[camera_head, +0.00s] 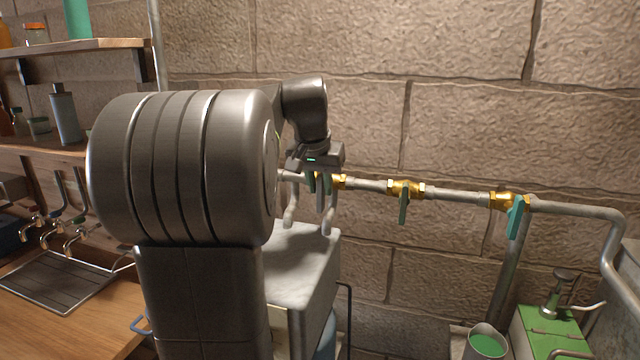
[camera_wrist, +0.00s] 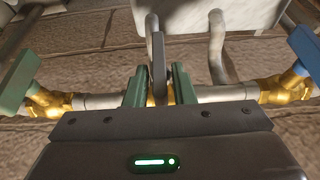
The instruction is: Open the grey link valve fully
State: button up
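The grey link valve's lever (camera_wrist: 157,50) stands between the two green fingers of my gripper (camera_wrist: 158,76) in the wrist view. Narrow gaps seem to show on both sides of it, so the fingers look open around it. The lever lies across the pipe. The valve's brass body (camera_wrist: 158,98) is partly hidden behind the fingers. In the head view my gripper (camera_head: 319,184) is at the wall pipe, with the grey lever (camera_head: 320,197) hanging down between the fingers. The brass fitting (camera_head: 339,181) shows just to the right.
Along the pipe to the right are a brass valve with a dark green lever (camera_head: 403,207) and one with a teal lever (camera_head: 516,219). The wrist view shows a blue-handled valve (camera_wrist: 287,91) at right. A pale box-shaped vessel (camera_head: 305,262) stands below my gripper.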

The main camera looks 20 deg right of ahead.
grip_shut()
jog(key=shift+a, duration=0.1)
jog(key=h, duration=0.1)
jog(key=g+h, duration=0.2)
jog(key=shift+w+a+f+n+p, duration=0.1)
jog(key=shift+w+a+n+p, duration=0.2)
jog(key=shift+n+p, duration=0.1)
jog(key=f+n+g+h+b, duration=0.1)
jog(key=g+h+b, duration=0.1)
jog(key=h, duration=0.2)
jog(key=n+g+h+b, duration=0.1)
jog(key=g+h+b, duration=0.1)
jog(key=h, duration=0.1)
jog(key=w+a+f+n+g+h+b, duration=0.1)
jog(key=g+h+b, duration=0.1)
jog(key=h, duration=0.2)
jog(key=shift+a+f+n+h, duration=0.1)
jog(key=shift+f+n+h, duration=0.2)
dwell(0.4)
jog(key=shift+o, duration=1.7)
grip_release()
